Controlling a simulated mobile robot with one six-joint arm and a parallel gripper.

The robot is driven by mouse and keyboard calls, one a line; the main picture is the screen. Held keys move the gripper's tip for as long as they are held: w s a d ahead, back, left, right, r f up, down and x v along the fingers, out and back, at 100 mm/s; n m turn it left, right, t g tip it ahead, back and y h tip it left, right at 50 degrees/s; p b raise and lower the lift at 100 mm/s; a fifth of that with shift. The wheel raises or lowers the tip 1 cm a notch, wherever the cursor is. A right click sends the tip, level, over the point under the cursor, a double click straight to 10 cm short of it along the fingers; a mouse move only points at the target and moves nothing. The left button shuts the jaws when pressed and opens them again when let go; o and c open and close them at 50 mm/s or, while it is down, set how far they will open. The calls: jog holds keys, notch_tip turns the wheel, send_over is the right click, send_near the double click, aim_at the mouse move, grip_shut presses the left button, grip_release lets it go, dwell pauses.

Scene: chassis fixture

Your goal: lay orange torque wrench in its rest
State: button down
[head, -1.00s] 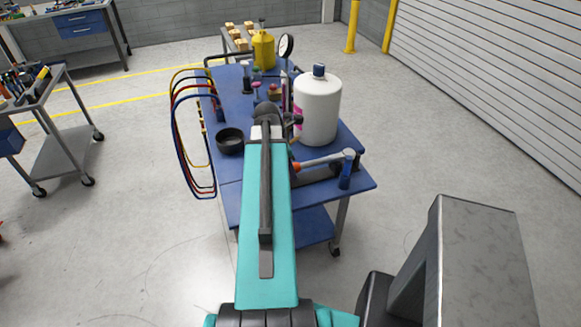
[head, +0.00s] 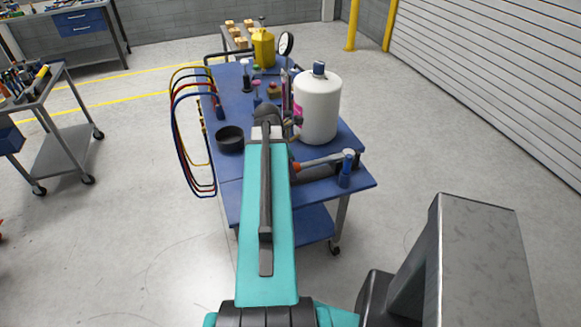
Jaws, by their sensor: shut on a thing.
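The torque wrench (head: 322,162) shows as a silver bar with an orange part at its left end. It is at the near right of the blue cart top, with its round head at the top of a blue upright post (head: 344,174). A dark, long block (head: 318,173) lies just under and in front of the bar; these look like parts of the rest. I cannot tell whether the wrench touches them. The wrench's left end runs behind my teal forearm. My gripper's fingers are hidden behind the forearm and wrist, so their hold is not visible.
A white tank (head: 319,108) with a blue cap stands close behind the wrench. A black bowl (head: 230,139) is left of my arm. Coloured hoses (head: 180,130) hang off the cart's left side. A yellow canister (head: 264,49) and a gauge (head: 286,44) stand at the back.

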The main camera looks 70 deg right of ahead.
jog(key=c, duration=1.3)
grip_release()
jog(key=shift+r, duration=0.1)
jog(key=shift+o, duration=0.2)
notch_tip(320, 180, up, 6)
jog(key=p, duration=0.5)
jog(key=shift+s+r, duration=0.1)
jog(key=shift+r, duration=1.35)
